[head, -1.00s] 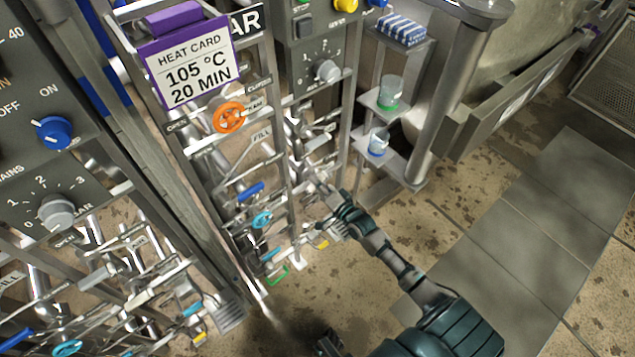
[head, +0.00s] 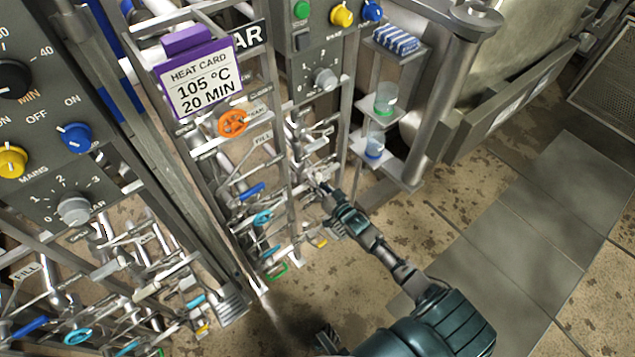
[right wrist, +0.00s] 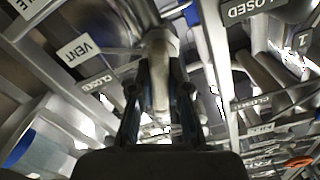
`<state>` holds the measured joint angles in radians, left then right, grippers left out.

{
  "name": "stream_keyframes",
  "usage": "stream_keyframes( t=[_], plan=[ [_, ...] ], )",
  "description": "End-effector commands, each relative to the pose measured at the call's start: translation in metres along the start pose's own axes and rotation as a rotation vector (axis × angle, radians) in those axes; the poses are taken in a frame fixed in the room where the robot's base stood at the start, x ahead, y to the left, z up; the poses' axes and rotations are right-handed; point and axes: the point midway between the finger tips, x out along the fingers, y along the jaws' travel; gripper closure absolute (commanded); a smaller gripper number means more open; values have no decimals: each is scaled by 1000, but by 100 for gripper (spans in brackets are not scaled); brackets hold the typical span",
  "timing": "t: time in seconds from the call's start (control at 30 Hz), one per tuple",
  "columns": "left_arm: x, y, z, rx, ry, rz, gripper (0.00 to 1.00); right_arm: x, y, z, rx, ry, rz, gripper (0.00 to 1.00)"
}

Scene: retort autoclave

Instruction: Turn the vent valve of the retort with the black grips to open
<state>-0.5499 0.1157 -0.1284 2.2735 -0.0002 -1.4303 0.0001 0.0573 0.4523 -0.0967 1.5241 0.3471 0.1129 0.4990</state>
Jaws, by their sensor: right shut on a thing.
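My right gripper (head: 322,184) reaches in among the silver pipes and valves under the middle panel. In the right wrist view my right gripper (right wrist: 157,98) has its two dark fingers closed on either side of a metal valve handle (right wrist: 158,75). A white VENT label (right wrist: 77,48) is left of the handle, with a CLOSED label (right wrist: 100,83) below it. The handle's far end is hidden, and black grips cannot be made out.
A purple-edged heat card (head: 200,85) hangs on the frame above an orange handwheel (head: 232,122). Several blue handles sit lower down. Another control panel (head: 60,150) stands at left. Small shelves with cups (head: 386,97) stand right of the pipes. The floor at right is clear.

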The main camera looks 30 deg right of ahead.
Motion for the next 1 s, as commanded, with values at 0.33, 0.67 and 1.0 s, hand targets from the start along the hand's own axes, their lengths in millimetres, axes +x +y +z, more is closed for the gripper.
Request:
stream_keyframes(
  t=[0.33,0.67,1.0],
  plan=[
    [38,2,5,4,-8,2,60,-1,2,2,-264,-7,4,100],
    [54,2,9,5,-13,3,60,-1,2,3,-390,-7,3,100],
    [57,3,10,6,-14,3,60,-1,2,3,-415,-7,2,100]
  ],
)
